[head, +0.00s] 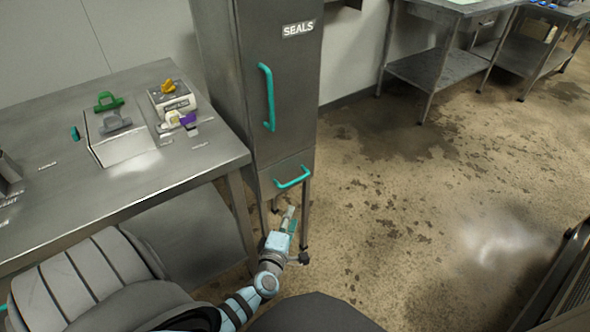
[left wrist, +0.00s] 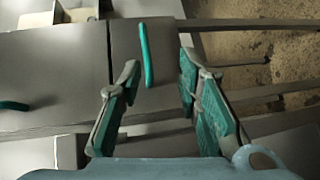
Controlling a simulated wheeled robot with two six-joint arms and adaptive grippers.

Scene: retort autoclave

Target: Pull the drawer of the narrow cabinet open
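The narrow cabinet (head: 286,75) is a tall grey metal unit labelled SEALS. Its door has an upright teal handle (head: 268,97), partly seen in the left wrist view (left wrist: 14,105). Below the door is the drawer (head: 268,178), whose front looks flush with the cabinet. The drawer's teal bar handle (head: 292,178) also shows in the left wrist view (left wrist: 146,55). My left gripper (head: 290,217) is just below the drawer handle in the head view. Its teal-padded fingers (left wrist: 160,64) are spread and empty; the handle appears ahead, between their tips, apparently apart from them. My right gripper is out of view.
A steel table (head: 60,215) with a box, a yellow-knobbed device (head: 172,97) and small coloured items stands left of the cabinet. Other metal tables (head: 432,68) stand at the back right. The stained floor right of the cabinet is clear. A dark structure (head: 560,280) edges the lower right.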

